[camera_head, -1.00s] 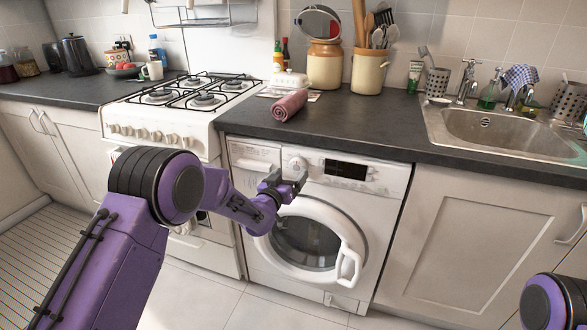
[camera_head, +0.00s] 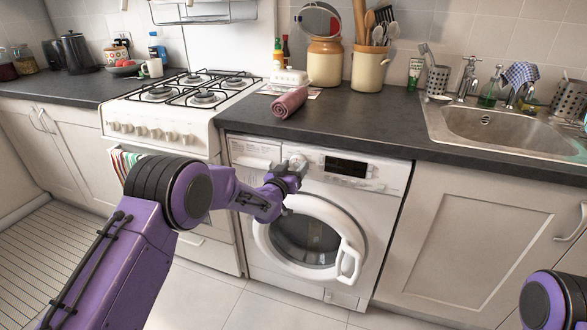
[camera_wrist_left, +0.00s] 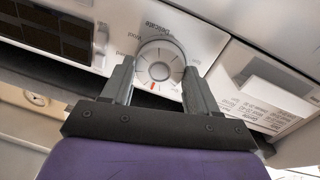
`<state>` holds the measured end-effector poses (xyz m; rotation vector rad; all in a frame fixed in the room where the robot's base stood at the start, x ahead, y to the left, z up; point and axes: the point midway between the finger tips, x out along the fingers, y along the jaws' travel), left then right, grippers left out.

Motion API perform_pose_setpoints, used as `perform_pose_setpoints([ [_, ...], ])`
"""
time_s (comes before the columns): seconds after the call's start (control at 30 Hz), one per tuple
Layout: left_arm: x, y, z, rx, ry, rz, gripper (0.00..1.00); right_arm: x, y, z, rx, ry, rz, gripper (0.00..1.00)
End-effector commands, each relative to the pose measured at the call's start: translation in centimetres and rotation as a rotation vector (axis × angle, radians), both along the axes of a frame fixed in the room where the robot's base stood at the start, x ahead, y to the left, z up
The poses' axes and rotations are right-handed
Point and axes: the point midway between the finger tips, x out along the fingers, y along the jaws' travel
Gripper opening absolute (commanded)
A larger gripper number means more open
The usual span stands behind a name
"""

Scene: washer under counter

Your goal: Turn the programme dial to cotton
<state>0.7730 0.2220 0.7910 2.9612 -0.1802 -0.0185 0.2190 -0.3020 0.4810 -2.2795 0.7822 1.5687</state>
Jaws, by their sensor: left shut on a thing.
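The white washing machine (camera_head: 247,200) stands under the dark counter, with its round door closed. Its programme dial (camera_head: 297,159) is on the front panel, left of the black display (camera_head: 346,167), partly hidden by my gripper. My left gripper (camera_head: 293,168) is shut on the dial. In the left wrist view the two fingers stand on either side of the round dial (camera_wrist_left: 160,66), which has a red mark on its rim. The word "Delicate" and what looks like "Wool" are printed around it; other labels are hidden or too small. My right gripper is out of view.
A detergent drawer (camera_wrist_left: 262,95) is beside the dial. A white cooker (camera_head: 150,122) stands left of the washer, with a striped towel (camera_head: 124,163) on its front. A rolled pink towel (camera_head: 289,102) lies on the counter above. A sink (camera_head: 490,130) is at the right.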

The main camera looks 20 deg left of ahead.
Motion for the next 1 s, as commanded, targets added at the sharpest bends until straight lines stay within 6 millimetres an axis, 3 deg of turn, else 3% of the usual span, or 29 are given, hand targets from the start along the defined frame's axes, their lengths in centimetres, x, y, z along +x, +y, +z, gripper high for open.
perform_pose_setpoints([
  [1.0,0.0,-0.2,0.1,0.630,-0.022,-0.001,0.29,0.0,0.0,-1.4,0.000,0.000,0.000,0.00],
])
